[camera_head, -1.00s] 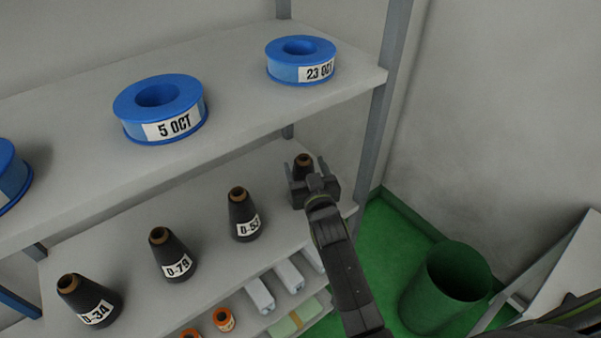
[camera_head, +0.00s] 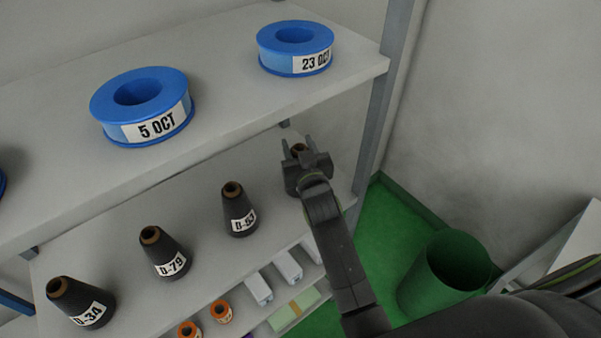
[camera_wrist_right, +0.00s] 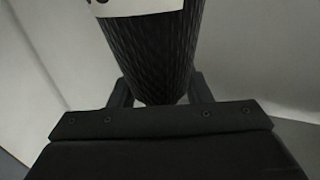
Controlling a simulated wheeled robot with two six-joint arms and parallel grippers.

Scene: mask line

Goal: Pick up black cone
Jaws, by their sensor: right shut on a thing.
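My right gripper (camera_head: 299,150) is at the right end of the middle shelf, shut on a black cone (camera_head: 299,148). In the head view only the cone's brown top shows between the fingers; the gripper hides the rest. In the right wrist view the cone (camera_wrist_right: 150,55) stands between the two fingers, with textured black sides and part of a white label. Three more black cones stand in a row to the left, labelled D-53 (camera_head: 238,208), D-79 (camera_head: 164,252) and D-34 (camera_head: 78,303). My left gripper is not in view.
Blue rolls marked 5 OCT (camera_head: 142,107) and 23 OCT (camera_head: 295,48) lie on the upper shelf (camera_head: 225,60), above the cones. Small orange spools (camera_head: 221,311) and white boxes (camera_head: 288,266) sit lower down. A grey post (camera_head: 375,120) and a green bin (camera_head: 445,272) are at the right.

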